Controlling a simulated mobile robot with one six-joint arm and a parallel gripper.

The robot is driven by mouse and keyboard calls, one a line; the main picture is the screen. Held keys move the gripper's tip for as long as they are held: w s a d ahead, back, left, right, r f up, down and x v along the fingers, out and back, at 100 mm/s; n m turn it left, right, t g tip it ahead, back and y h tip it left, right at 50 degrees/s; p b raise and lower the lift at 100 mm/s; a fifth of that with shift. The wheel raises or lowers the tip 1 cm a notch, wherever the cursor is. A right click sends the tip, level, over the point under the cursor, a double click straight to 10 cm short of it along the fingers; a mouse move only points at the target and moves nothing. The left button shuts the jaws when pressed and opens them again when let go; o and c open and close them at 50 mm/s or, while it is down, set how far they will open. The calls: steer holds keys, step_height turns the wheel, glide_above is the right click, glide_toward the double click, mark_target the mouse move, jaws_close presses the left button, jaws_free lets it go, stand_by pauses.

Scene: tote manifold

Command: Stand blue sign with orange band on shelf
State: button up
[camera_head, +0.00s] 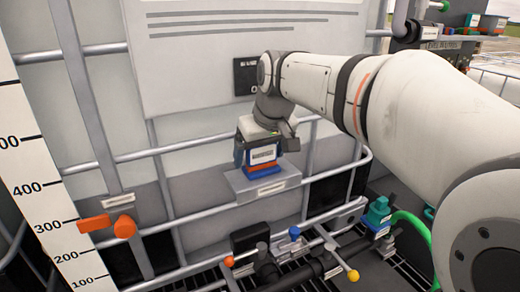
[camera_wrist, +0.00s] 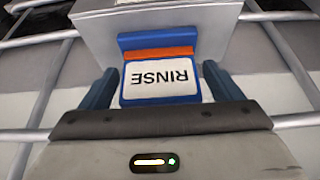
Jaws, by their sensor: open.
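The blue sign with the orange band (camera_head: 263,158) stands on the small grey shelf (camera_head: 238,186) in the head view and looks upright. In the wrist view the sign (camera_wrist: 160,82) shows a white face reading RINSE, upside down in the picture, with the orange band beyond it and a blue base against the shelf (camera_wrist: 95,30). My gripper (camera_head: 262,146) is right over the sign from above. In the wrist view my gripper (camera_wrist: 160,88) is open, one dark blue finger on each side of the sign, with narrow gaps. The sign's back is hidden.
Metal cage bars (camera_head: 180,152) run around the shelf. A white notice panel (camera_head: 220,50) is behind my arm. An orange handle (camera_head: 124,226) is at left. Pipes with a blue valve (camera_head: 294,233) and a teal fitting (camera_head: 378,212) lie below.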

steer(key=shift+r, duration=0.5)
steer(key=v, duration=1.1)
steer(key=s+d+f+m, duration=0.1)
steer(key=s+d+f, duration=0.2)
steer(key=s+f, duration=0.2)
steer(key=s+d+f+m+h, duration=0.1)
steer(key=s+f, duration=0.4)
steer(key=f, duration=0.7)
steer(key=s+d+f+m+g, duration=0.1)
steer(key=s+d+f+m, duration=0.1)
steer(key=s+d+f, duration=0.3)
step_height(320, 180, down, 4)
steer(key=shift+s+d+r+m+h, duration=0.15)
steer(key=shift+s+d+m+h, duration=0.15)
steer(key=shift+s+h, duration=0.1)
